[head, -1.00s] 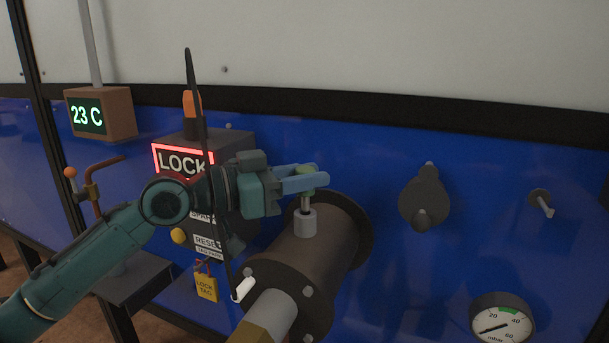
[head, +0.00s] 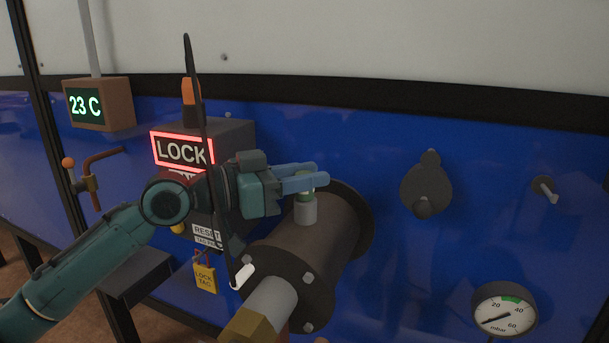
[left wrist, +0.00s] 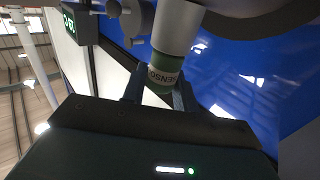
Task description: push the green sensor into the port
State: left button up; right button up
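The green sensor (head: 305,193) stands upright on the grey port (head: 305,212), a short collar on top of the dark pipe body. No stem shows between sensor and port. My left gripper (head: 310,177) has its two blue fingers on either side of the sensor's upper part and seems shut on it. The lower finger hides part of the sensor in the head view. In the left wrist view the labelled sensor (left wrist: 165,75) sits between the fingers, with the pale port (left wrist: 177,27) just beyond it. My right gripper is not in view.
A dark flanged pipe body (head: 318,245) bears the port. A lock box (head: 225,137) with a lit LOCK sign stands behind my left arm, with a yellow tag (head: 205,279) below. A pressure gauge (head: 504,312) is at lower right.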

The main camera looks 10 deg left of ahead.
pick_arm(q)
jog(key=o, duration=0.4)
jog(key=shift+f, duration=0.2)
jog(key=shift+o, duration=0.2)
jog(key=shift+d, duration=0.1)
jog(key=shift+f, duration=0.1)
jog(key=v, duration=0.1)
jog(key=b+v, duration=0.1)
jog(key=v, duration=0.1)
jog(key=shift+f+b, duration=0.3)
jog(key=shift+b, duration=0.05)
jog(key=r+b+v, duration=0.1)
jog(key=b+v, duration=0.3)
jog(key=v, duration=0.6)
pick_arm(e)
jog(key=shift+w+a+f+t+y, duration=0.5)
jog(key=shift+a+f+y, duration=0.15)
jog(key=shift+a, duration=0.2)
pick_arm(q)
jog(key=shift+r, duration=0.1)
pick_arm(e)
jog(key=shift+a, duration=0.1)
